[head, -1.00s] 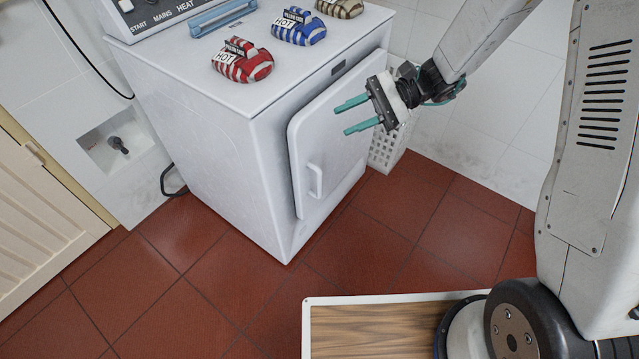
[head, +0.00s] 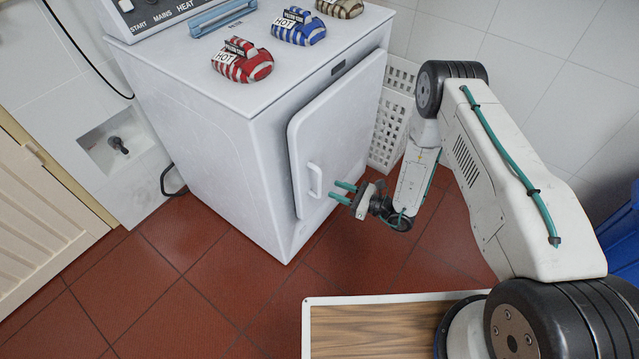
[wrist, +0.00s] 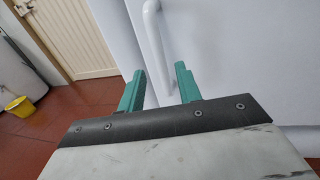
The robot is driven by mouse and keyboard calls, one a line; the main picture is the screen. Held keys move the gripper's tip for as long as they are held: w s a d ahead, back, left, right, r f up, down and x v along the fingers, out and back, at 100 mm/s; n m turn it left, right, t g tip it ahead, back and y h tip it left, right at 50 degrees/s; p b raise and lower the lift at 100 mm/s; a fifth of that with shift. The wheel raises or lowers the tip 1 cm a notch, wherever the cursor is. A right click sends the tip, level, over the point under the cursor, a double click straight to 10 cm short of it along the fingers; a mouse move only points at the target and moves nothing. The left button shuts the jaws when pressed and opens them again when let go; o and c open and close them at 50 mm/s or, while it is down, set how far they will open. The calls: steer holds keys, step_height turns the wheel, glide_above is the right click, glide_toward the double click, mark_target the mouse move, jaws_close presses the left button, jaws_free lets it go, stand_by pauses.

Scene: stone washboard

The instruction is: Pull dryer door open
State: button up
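The white dryer (head: 220,140) stands in the middle of the head view. Its door (head: 345,135) is on the right-hand face and looks shut or nearly so; I cannot tell which. The door's white bar handle (head: 315,180) is upright, near the door's left edge. It also shows in the wrist view (wrist: 156,45), just beyond and between the fingertips. My gripper (head: 341,191) is open and empty, with its teal fingers pointing at the handle from the right. In the wrist view the fingers (wrist: 159,88) are spread apart. They appear short of the handle, not around it.
Red, blue and tan striped bundles lie on the dryer top. A white perforated basket (head: 392,125) stands beside the dryer, behind my arm. A wood-topped platform with a white rim (head: 385,299) is in front. Red tiled floor (head: 190,270) is clear before the dryer.

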mark_target(320, 184)
steer(key=x, duration=0.7)
steer(key=shift+a, duration=0.1)
jaws_close()
